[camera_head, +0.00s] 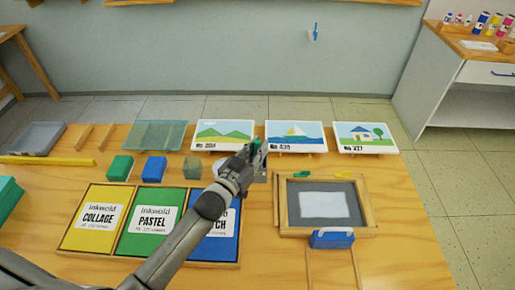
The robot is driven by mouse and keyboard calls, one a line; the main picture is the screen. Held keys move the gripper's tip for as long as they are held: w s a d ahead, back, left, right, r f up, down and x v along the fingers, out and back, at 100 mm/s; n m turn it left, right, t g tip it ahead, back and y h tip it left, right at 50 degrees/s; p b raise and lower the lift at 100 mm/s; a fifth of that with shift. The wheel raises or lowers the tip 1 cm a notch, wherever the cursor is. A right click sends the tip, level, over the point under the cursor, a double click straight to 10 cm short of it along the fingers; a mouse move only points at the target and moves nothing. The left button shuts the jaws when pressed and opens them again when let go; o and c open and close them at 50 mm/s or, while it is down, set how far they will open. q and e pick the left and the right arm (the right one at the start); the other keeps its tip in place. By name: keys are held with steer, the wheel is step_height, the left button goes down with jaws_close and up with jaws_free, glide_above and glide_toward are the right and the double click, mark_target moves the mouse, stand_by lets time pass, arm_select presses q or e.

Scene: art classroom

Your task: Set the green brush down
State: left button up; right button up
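My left gripper (254,158) reaches in from the lower left and hangs over the table, just left of the framed screen. A small dark green piece, which looks like part of the green brush (258,147), shows at its fingertips, and the gripper seems shut on it. Most of the brush is hidden by the gripper, so I cannot tell its tilt or its height above the table. My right gripper is not in view.
The framed screen (280,205), with small green (303,175) and yellow (345,175) pieces on its top edge, lies right of the gripper. Picture cards (296,136) stand behind. Yellow, green and blue packs (98,222) lie left. The table's right side (405,225) is clear.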

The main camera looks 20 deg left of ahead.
arm_select(q)
steer(key=o, duration=0.5)
steer(key=shift+c, duration=0.2)
steer(key=shift+r, duration=0.1)
steer(key=b+v, duration=0.1)
steer(key=v, duration=1.1)
